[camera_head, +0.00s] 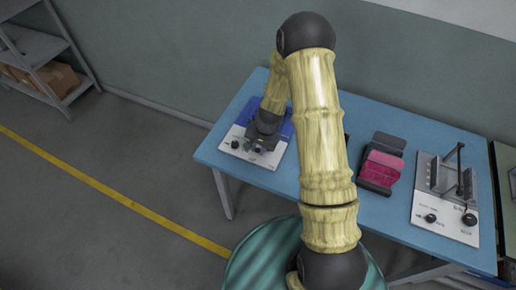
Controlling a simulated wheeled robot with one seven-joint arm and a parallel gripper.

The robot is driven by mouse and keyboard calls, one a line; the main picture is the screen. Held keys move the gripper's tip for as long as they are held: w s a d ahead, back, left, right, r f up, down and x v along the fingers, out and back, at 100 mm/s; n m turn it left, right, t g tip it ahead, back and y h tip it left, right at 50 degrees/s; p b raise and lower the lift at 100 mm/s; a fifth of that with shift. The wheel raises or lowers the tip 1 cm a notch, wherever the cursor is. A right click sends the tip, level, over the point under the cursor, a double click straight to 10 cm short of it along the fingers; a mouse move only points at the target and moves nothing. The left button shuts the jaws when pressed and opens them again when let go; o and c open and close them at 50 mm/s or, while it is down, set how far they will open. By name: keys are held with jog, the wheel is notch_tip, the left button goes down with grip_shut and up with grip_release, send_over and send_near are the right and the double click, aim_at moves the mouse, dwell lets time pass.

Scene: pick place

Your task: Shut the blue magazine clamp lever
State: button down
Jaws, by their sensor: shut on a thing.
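The blue magazine (287,130) is at the left end of the blue table, with a white base plate (240,151) and dark knobs at its front. My gripper (257,137) is down over this unit, between the blue part and the front of the plate. It is shut on what appears to be the clamp lever. The lever itself is hidden or too small to make out, so its angle cannot be told. My arm covers part of the unit's right side.
On the blue table (395,240), a dark holder with a pink-red part (381,167) sits right of my arm. A grey-white fixture (445,224) with upright dark bars stands at the right end. A shelf (38,55) with a cardboard box is at far left.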

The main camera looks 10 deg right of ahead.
aim_at(266, 158)
jog(key=shift+w+r, duration=0.2)
jog(key=shift+w, duration=0.15)
jog(key=c, duration=1.5)
grip_release()
jog(key=shift+o, duration=1)
jog(key=shift+a, duration=0.1)
jog(key=shift+s+f, duration=0.1)
notch_tip(266, 158, up, 17)
jog(key=s+d, duration=0.2)
jog(key=shift+d, duration=0.35)
